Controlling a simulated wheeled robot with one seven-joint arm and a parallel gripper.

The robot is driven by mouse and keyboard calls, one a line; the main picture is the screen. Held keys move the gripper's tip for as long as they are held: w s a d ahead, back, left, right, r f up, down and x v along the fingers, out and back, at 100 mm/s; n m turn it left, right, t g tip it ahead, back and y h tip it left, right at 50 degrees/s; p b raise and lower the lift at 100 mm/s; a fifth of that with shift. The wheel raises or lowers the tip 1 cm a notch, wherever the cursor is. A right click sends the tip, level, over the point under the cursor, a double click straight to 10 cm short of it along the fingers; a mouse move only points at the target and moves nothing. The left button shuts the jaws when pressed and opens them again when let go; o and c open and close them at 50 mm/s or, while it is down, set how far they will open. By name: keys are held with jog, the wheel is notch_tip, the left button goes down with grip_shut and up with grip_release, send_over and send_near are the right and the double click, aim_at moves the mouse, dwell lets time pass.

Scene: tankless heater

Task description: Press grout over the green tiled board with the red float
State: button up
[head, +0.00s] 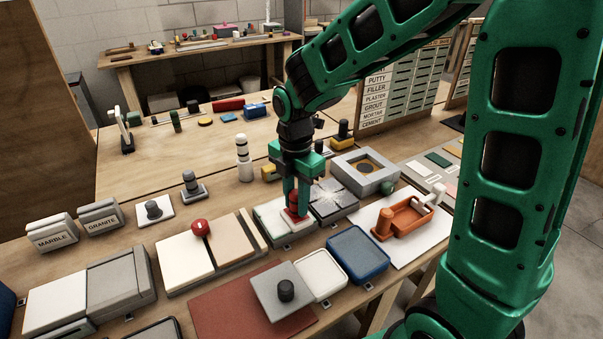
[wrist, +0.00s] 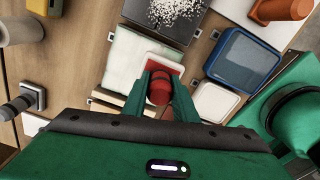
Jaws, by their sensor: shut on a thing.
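My gripper (head: 296,205) is shut on the red handle of the float (head: 297,211). It points straight down at the front right part of the pale green tiled board (head: 268,213). In the wrist view the gripper (wrist: 158,98) holds the red float (wrist: 161,75) over the lower right part of the board (wrist: 130,62). The float looks flat and level, at or just above the surface; I cannot tell if it touches. The board's surface looks pale and whitish. The fingers and float hide part of it.
A grey board with white speckles (head: 336,200) lies right beside the green one. A white tray (head: 320,272) and a blue tray (head: 358,252) lie in front. A cream and tan board (head: 186,263) with a red knob (head: 200,227) lies left.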

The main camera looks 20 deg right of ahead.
notch_tip(320, 180, up, 2)
jog(key=shift+w, duration=0.1)
jog(key=shift+r, duration=0.3)
jog(key=shift+d+r, duration=0.1)
jog(key=shift+r, duration=0.25)
jog(key=shift+d+r, duration=0.15)
jog(key=shift+r, duration=2.15)
jog(key=shift+d+m, duration=0.45)
jog(key=shift+m, duration=0.65)
jog(key=shift+a, duration=0.1)
